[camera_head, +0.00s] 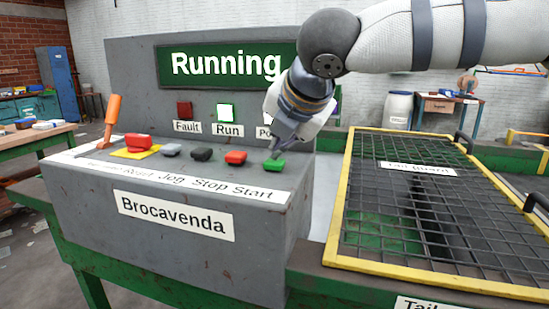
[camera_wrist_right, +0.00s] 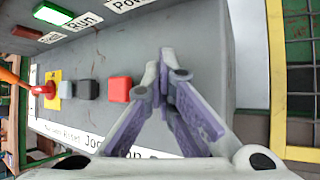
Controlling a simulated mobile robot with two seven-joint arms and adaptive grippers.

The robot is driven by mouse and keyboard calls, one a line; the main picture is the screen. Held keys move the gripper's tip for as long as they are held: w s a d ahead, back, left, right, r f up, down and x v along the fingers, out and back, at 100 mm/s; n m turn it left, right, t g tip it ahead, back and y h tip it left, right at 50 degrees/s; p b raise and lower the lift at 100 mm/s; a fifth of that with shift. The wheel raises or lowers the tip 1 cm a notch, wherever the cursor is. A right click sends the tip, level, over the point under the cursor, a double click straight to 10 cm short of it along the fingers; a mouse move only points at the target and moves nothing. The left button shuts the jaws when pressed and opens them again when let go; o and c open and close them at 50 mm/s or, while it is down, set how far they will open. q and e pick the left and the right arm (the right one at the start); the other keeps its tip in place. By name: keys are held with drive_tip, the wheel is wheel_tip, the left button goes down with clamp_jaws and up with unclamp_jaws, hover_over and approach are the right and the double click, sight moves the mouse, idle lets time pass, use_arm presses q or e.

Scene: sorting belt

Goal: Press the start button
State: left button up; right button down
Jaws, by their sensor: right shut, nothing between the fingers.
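The green start button (camera_head: 274,165) is at the right end of the button row on the grey control box (camera_head: 228,250), above the word Start. My right gripper (camera_head: 273,153) points down with its fingertips at the button, at or just above it; I cannot tell whether they touch. It is shut and empty. In the right wrist view the closed fingers (camera_wrist_right: 166,58) show, and the green button is hidden behind them. The display (camera_head: 227,65) reads Running, and the Run lamp (camera_head: 225,112) is lit whitish green. My left gripper is not in view.
A red stop button (camera_head: 235,157), a black button (camera_head: 202,154) and a grey one (camera_head: 171,149) lie left of the green button. Further left are a red mushroom button (camera_head: 138,143) and an orange lever (camera_head: 112,115). A yellow-framed mesh guard (camera_head: 440,215) lies to the right.

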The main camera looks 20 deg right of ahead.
sight(279, 160)
drive_tip(key=shift+f, duration=0.15)
drive_tip(key=shift+r, duration=0.95)
drive_tip(key=shift+r, duration=0.1)
drive_tip(key=shift+r, duration=2.45)
